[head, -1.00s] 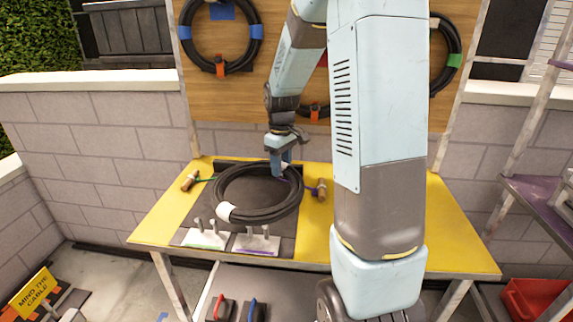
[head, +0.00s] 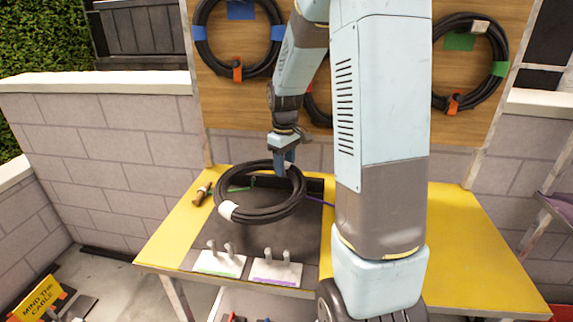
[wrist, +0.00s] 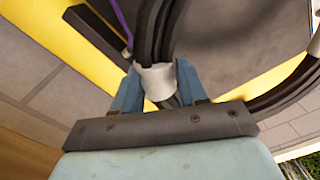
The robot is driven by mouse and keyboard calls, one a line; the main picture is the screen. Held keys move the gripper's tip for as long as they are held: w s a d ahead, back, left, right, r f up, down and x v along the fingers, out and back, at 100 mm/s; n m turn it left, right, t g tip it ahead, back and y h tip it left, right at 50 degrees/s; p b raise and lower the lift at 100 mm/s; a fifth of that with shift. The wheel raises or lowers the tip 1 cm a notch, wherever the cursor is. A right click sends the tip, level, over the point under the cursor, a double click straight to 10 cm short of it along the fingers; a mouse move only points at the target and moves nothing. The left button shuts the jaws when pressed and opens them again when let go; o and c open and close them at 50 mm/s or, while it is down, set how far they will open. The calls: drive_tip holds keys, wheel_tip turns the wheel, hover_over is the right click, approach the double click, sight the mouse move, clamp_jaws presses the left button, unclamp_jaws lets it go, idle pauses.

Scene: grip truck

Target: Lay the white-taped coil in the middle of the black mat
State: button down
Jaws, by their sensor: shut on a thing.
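The white-taped coil (head: 267,216) is a black cable ring with white tape showing at its front left. It appears over the back half of the black mat (head: 300,232); I cannot tell for sure whether it touches the mat. My gripper (head: 284,164) reaches down to the coil's back right side. In the wrist view, my gripper (wrist: 158,88) has one blue finger on each side of a white-taped part of the coil (wrist: 157,80) and is shut on it. The mat's back part is partly hidden by the coil.
White blocks with grey pegs (head: 219,262) stand on the mat's front. A brown-handled tool (head: 202,194) lies left on the yellow table (head: 455,255). Coils hang on the wooden board (head: 310,62) behind. My arm hides the table right of the mat.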

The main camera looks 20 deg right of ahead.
drive_tip(key=shift+d, duration=0.4)
drive_tip(key=shift+s+f, duration=0.1)
drive_tip(key=shift+f, duration=4.6)
drive_tip(key=c, duration=0.5)
unclamp_jaws()
wheel_tip(320, 180, up, 13)
drive_tip(key=shift+r, duration=0.4)
